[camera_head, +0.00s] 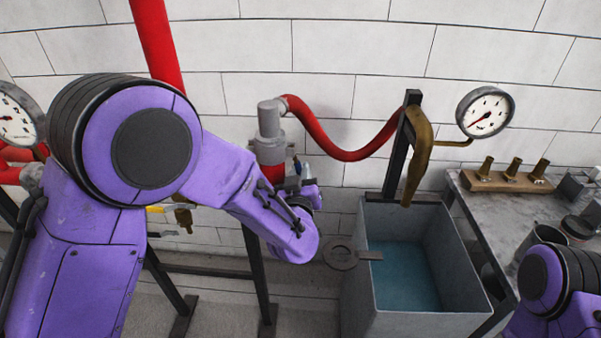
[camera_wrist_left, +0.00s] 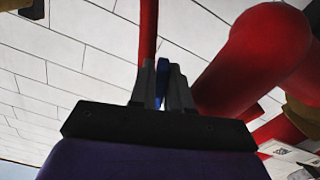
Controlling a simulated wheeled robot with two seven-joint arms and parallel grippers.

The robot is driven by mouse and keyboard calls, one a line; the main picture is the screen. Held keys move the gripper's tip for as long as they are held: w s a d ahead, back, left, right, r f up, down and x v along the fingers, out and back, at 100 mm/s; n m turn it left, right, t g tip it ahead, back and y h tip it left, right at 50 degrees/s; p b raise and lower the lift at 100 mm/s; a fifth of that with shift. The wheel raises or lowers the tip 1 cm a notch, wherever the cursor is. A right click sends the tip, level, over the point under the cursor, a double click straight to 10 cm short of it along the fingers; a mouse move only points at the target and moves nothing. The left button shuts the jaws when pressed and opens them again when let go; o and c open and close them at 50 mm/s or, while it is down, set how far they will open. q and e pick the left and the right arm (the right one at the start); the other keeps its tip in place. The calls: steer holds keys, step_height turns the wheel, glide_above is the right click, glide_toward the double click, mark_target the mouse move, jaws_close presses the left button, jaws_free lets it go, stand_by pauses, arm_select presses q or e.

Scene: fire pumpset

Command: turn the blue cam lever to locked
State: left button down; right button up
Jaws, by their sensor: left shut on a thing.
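The blue cam lever (camera_wrist_left: 161,82) shows in the left wrist view as a narrow blue strip between the two grey fingers. My left gripper (camera_wrist_left: 162,88) is shut on it. In the head view my left gripper (camera_head: 300,188) is beside the grey coupling (camera_head: 269,120) on the red riser, on its right side. My purple wrist hides much of the gripper there, and the lever is hard to make out in that view. Whether the lever is at locked cannot be told. My right arm shows at the lower right edge, but its gripper is out of view.
A red hose (camera_head: 340,153) runs from the coupling to a brass spout (camera_head: 418,150) over an open grey tank (camera_head: 359,285) of water. A gauge (camera_head: 485,112) stands at its right. A bench (camera_head: 470,204) holds a rack of brass fittings (camera_head: 508,180). A thick red pipe (camera_wrist_left: 255,60) is close right of the left gripper.

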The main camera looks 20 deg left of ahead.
arm_select(q)
steer(key=shift+w+a+r, duration=0.1)
steer(key=shift+w+r, duration=0.1)
steer(key=shift+r, duration=0.2)
steer(key=c, duration=1.2)
jaws_free()
steer(key=shift+o, duration=0.2)
steer(key=shift+f, duration=0.2)
steer(key=s+d+b, duration=0.2)
steer(key=s, duration=0.8)
steer(key=shift+s+b, duration=0.15)
steer(key=shift+b, duration=0.25)
